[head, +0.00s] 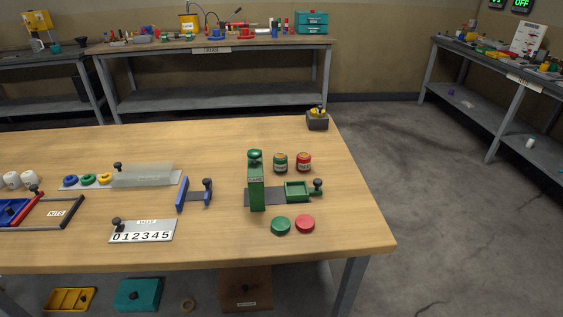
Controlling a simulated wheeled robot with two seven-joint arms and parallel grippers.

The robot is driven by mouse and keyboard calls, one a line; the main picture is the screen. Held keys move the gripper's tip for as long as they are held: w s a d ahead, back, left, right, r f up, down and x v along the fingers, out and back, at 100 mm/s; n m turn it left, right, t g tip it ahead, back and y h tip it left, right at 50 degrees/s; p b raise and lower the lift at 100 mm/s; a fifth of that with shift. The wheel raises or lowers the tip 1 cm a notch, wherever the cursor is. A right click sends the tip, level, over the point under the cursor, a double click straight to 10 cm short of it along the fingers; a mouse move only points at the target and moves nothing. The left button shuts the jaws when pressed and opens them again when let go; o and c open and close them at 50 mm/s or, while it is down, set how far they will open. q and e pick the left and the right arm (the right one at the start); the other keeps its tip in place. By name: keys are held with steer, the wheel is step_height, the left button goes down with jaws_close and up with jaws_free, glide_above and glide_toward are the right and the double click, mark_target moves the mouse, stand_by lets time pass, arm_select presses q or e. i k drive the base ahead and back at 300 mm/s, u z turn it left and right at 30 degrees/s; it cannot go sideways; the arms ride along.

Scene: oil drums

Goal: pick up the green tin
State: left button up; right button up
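A small green tin (280,163) with a lighter band stands upright on the wooden table (220,144), right of the middle. A similar red tin (303,162) stands just to its right, with a small gap between them. In front of the tins is a green upright device (256,185) on a dark base plate, with a green tray (297,191) at the plate's right part. A flat green disc (281,226) and a flat red disc (305,224) lie nearer the front edge. Neither of my grippers is in view.
A dark box with yellow parts (317,121) stands at the far right corner. The table behind the tins is clear.

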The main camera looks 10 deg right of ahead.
mark_target(280, 160)
steer(key=k, duration=1.25)
steer(key=z, duration=0.45)
steer(key=i, duration=1.55)
steer(key=u, duration=0.9)
